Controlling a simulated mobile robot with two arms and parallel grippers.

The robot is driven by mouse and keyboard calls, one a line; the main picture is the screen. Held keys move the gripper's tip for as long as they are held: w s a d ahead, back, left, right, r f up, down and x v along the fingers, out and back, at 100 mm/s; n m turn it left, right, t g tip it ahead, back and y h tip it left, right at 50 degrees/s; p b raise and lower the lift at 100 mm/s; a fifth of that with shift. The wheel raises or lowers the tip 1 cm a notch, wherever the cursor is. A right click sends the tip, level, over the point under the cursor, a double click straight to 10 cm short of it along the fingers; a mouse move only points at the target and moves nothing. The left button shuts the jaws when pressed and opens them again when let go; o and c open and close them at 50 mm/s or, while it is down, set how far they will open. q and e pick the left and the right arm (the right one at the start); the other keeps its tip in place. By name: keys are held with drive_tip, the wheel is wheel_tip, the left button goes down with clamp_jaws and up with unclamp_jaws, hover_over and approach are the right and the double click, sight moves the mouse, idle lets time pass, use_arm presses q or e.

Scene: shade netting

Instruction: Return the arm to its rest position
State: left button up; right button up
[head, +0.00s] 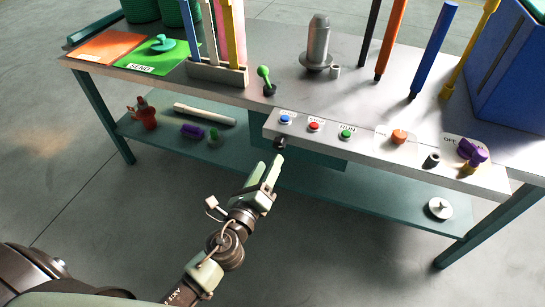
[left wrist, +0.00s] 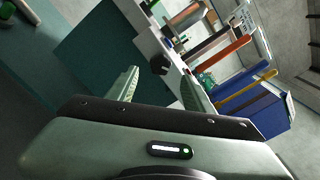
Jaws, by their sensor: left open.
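My left arm comes in from the bottom of the head view, and its gripper (head: 270,174) is raised in front of the bench's front edge. In the left wrist view the two fingers of the left gripper (left wrist: 162,88) stand apart with nothing between them. A black knob (head: 280,143) on the front of the control panel (head: 372,155) shows just beyond the fingertips; the same knob (left wrist: 159,64) shows between the fingers in the left wrist view. I cannot tell whether the fingers touch it. My right gripper is not in view.
The panel carries blue (head: 285,119), red (head: 314,126) and green (head: 346,134) buttons, an orange knob (head: 399,136) and a purple handle (head: 472,152). A green-knobbed lever (head: 264,74) stands behind. The lower shelf (head: 270,158) holds loose parts. Open floor (head: 75,190) lies to the left.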

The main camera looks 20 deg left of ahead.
use_arm(q)
drive_tip(key=shift+s, duration=0.6)
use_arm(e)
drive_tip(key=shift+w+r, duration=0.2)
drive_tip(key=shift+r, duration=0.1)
